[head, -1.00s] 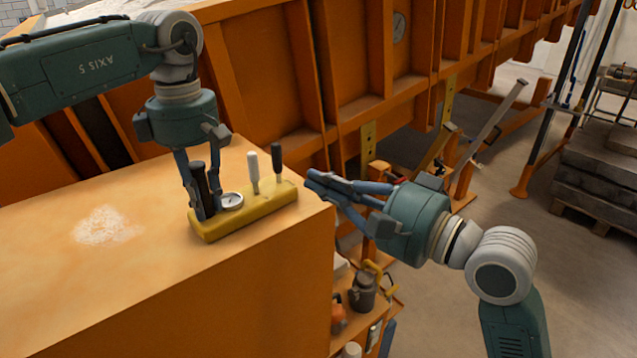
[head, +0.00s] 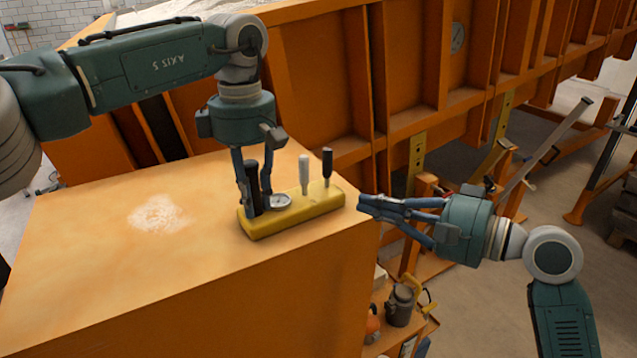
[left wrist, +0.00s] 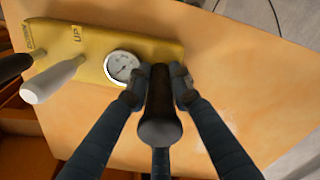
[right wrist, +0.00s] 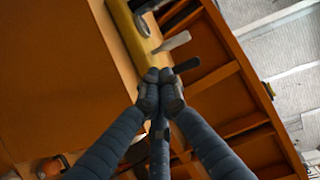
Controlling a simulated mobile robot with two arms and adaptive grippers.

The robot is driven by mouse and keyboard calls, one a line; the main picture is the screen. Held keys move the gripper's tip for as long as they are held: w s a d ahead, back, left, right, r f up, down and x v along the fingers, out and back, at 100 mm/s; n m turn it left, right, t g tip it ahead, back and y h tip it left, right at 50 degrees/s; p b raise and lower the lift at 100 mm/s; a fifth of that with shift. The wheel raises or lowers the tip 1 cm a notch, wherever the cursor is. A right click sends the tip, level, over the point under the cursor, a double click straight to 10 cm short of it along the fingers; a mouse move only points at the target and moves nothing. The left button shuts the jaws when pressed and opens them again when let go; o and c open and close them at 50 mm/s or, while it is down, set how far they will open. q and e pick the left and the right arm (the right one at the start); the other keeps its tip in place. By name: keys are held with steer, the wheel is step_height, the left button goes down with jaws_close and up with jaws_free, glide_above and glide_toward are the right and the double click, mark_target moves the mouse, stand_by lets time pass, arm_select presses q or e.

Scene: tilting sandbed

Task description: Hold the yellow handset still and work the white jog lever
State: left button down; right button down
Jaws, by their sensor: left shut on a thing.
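The yellow handset (head: 312,211) lies on the orange box top near its right edge; it also shows in the left wrist view (left wrist: 112,43). My left gripper (head: 255,198) is shut around the upright black grip (left wrist: 160,118) at the handset's left end. The white jog lever (head: 304,176) stands upright between the round gauge (head: 281,201) and a black lever (head: 327,165). My right gripper (head: 366,204) is just right of the handset's right end, apart from both levers. Its fingertips (right wrist: 160,90) are together with nothing between them. The white lever also shows in the right wrist view (right wrist: 173,42).
The orange box top (head: 90,240) is clear to the left except for a pale sandy patch (head: 158,214). A tall orange ribbed wall (head: 335,90) stands behind it. Below the right edge, a low shelf holds a dark grey can (head: 400,305) and other items.

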mark_target(324, 200)
arm_select(q)
steer(key=shift+d, duration=0.1)
arm_select(e)
steer(key=d+y, duration=0.1)
steer(key=w+d+n+g+y, duration=0.1)
steer(key=d, duration=0.1)
steer(key=d+r+n+g+y, duration=0.1)
steer(key=shift+w+d, duration=0.25)
steer(key=shift+d, duration=0.05)
steer(key=shift+f, duration=0.1)
steer(key=x, duration=1.4)
steer(key=shift+s+a+f, duration=0.1)
steer(key=shift+s+a, duration=0.05)
steer(key=shift+g, duration=0.3)
